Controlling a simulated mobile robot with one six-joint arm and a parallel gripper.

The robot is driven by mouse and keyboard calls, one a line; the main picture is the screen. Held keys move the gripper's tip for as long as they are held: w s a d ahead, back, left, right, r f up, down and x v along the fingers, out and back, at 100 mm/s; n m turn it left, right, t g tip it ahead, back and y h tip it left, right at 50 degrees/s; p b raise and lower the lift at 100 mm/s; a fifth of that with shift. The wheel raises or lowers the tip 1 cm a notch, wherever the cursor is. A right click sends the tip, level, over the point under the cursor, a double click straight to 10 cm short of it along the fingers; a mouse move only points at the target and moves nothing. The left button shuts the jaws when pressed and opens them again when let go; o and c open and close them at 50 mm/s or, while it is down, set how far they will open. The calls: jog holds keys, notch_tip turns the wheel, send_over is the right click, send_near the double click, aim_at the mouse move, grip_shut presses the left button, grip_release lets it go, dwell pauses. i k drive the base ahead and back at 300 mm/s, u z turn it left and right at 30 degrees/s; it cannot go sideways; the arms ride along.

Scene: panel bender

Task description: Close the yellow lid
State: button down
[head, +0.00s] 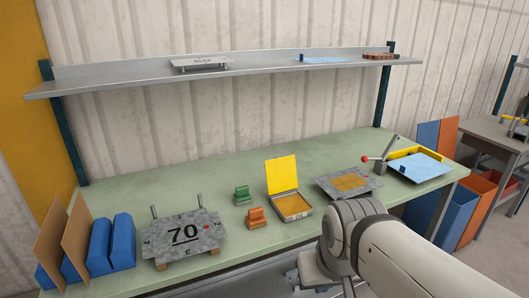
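The yellow lid (282,174) stands open, roughly upright, at the back edge of a small shallow box (304,216) on the green bench. The box has a grey rim and a yellowish-brown inside. Both are fully visible and nothing touches the lid. My arm reaches in from the lower right, with its joint in front of the bench edge, right of and nearer than the box. My gripper is not visible in the head view.
Orange (257,218) and green (242,195) blocks stand left of the box. A plate with a yellowish patch (347,183) and a red-knobbed lever (378,158) are to the right. A shelf (240,70) hangs above.

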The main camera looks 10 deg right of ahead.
aim_at(281, 174)
jog(key=u, duration=0.05)
jog(key=i, duration=0.95)
jog(key=z, duration=0.05)
